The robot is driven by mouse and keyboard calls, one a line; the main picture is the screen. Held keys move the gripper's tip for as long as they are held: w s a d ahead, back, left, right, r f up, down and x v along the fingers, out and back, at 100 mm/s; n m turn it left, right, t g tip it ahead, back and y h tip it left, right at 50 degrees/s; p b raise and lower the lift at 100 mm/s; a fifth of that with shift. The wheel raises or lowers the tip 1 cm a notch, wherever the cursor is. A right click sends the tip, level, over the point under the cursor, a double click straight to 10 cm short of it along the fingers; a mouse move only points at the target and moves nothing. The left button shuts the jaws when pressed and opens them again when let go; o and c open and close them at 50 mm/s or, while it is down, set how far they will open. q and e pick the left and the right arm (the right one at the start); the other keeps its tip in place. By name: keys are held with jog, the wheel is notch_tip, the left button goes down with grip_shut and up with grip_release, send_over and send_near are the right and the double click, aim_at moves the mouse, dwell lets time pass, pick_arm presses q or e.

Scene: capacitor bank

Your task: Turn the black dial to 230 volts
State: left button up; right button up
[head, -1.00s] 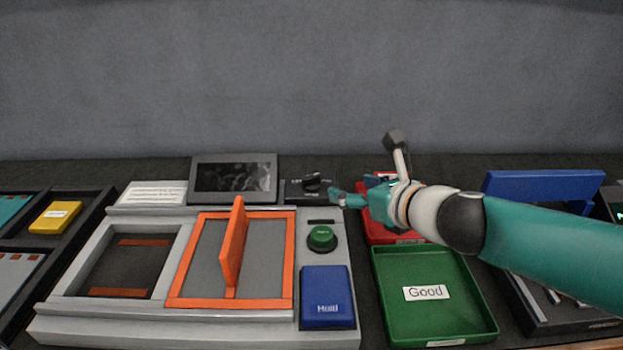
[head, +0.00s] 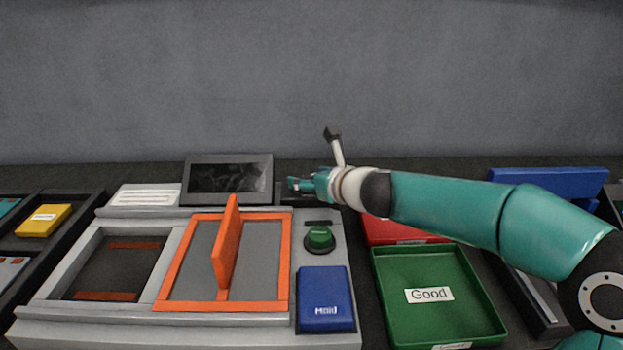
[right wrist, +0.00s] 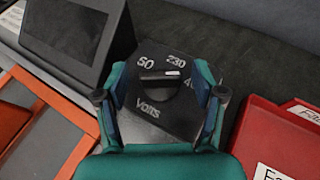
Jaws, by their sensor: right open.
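The black dial (right wrist: 160,79) sits on a dark panel (right wrist: 175,122) marked "50", "230", a partly hidden number starting with 4, and "VOLTS". Its bar-shaped knob lies roughly crosswise in the right wrist view, with a white mark at its right part; the exact setting is hard to tell. My right gripper (right wrist: 162,96) is open, one finger on each side of the dial, with space between the fingers and the knob. In the head view my right gripper (head: 298,186) is over the dial and hides it. My left gripper is not in view.
A dark screen (head: 228,180) stands left of the dial. In front are a green button (head: 319,238), a blue "Hold" block (head: 325,300) and an upright orange flap (head: 226,245). A red tray (head: 400,231) and green "Good" tray (head: 440,320) lie to the right.

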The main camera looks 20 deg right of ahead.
jog(key=c, duration=1.1)
jog(key=shift+d+r+n+y+p, duration=0.15)
jog(key=shift+n+y+p, duration=0.3)
jog(key=shift+p, duration=0.25)
jog(key=shift+c, duration=0.2)
jog(key=n+g+y+p, duration=0.2)
jog(key=n+p, duration=0.1)
jog(key=p, duration=0.2)
jog(key=n+g+y+p, duration=0.3)
jog(key=p, duration=0.3)
jog(key=n+g+y+p, duration=0.2)
jog(key=n+y+p, duration=0.1)
jog(key=p, duration=0.3)
jog(key=shift+w+d+r, duration=0.1)
jog(key=shift+w+d, duration=0.2)
jog(key=shift+w, duration=0.05)
jog(key=shift+n+g+y+p, duration=0.45)
jog(key=shift+n+g+p, duration=0.65)
jog(key=shift+p, duration=0.1)
jog(key=o, duration=1.1)
jog(key=shift+f, duration=0.2)
jog(key=shift+o, duration=0.2)
jog(key=shift+d, duration=0.1)
